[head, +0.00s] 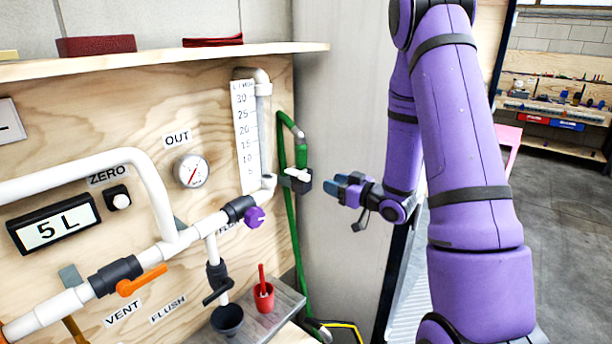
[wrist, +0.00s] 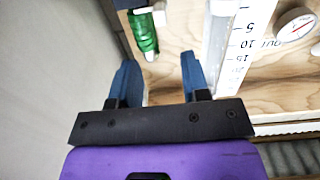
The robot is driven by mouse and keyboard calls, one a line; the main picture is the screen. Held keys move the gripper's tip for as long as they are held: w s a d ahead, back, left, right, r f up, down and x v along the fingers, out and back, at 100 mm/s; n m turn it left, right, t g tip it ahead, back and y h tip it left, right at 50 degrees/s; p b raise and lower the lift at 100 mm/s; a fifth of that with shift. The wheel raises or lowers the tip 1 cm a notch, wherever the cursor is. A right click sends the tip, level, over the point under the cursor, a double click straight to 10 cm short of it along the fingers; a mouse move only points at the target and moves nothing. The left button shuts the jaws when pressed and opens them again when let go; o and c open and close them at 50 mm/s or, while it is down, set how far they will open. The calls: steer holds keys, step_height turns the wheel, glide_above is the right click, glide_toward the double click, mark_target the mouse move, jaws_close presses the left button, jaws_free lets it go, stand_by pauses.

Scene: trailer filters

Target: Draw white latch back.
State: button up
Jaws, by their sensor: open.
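The white latch (head: 297,175) is a short pale lever on a dark block (head: 302,185) on the green hose, right of the scale. In the wrist view, the white latch (wrist: 143,10) shows at the top edge, partly cut off, beside a green fitting (wrist: 144,32). My gripper (head: 340,187) is to the right of the latch in the head view, with a gap between them. Its two blue fingers are apart in the wrist view (wrist: 159,60), with nothing between them. No contact with the latch shows.
A plywood panel (head: 130,220) with white pipes, a gauge (head: 191,171) and a purple knob (head: 254,217) is on the left. The green hose (head: 291,230) hangs along its edge. A shelf (head: 150,60) juts out above. A grey wall is behind my gripper.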

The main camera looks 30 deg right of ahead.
mark_target(309, 176)
steer(key=x, duration=1)
steer(key=shift+w+a, duration=0.2)
